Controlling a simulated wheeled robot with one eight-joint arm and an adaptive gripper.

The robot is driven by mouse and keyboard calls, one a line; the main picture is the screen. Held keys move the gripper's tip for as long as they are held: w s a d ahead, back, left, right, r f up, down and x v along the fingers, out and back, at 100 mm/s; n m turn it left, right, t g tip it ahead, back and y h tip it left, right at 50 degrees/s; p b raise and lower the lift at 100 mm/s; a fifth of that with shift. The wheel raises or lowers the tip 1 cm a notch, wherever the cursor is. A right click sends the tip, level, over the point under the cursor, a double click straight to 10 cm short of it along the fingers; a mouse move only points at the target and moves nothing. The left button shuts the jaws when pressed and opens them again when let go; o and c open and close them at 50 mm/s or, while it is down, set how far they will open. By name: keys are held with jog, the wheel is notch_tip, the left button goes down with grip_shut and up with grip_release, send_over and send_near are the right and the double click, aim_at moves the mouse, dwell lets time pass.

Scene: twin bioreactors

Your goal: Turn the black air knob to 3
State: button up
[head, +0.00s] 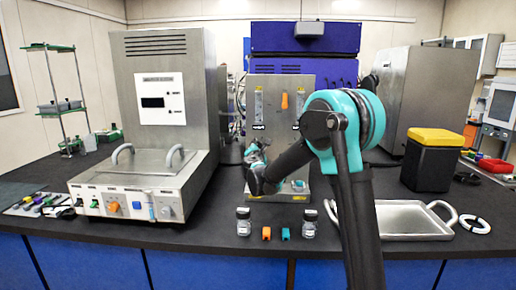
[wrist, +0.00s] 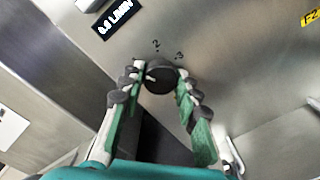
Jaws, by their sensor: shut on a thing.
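The black air knob (wrist: 160,79) sits on a steel panel in the wrist view, with the printed numbers 2 and 3 just above it. A small white mark shows near the knob's left side, but the exact setting is hard to read. My gripper (wrist: 161,75) has one finger on each side of the knob and is shut on it. In the head view my gripper (head: 255,163) is at the lower left front of the steel panel (head: 272,90), and the knob is hidden behind it.
A large steel unit (head: 160,75) with handles stands left of the panel. A steel tray (head: 410,219) lies at right front, near a black box with a yellow lid (head: 430,160). Two small jars (head: 243,222) (head: 309,223) and orange and teal pieces (head: 266,233) (head: 285,234) stand before the panel.

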jog(key=shift+s+m, duration=0.1)
jog(key=shift+m, duration=11.7)
jog(key=o, duration=1.2)
jog(key=shift+r, duration=0.1)
jog(key=shift+c, duration=0.2)
jog(key=s, duration=1.2)
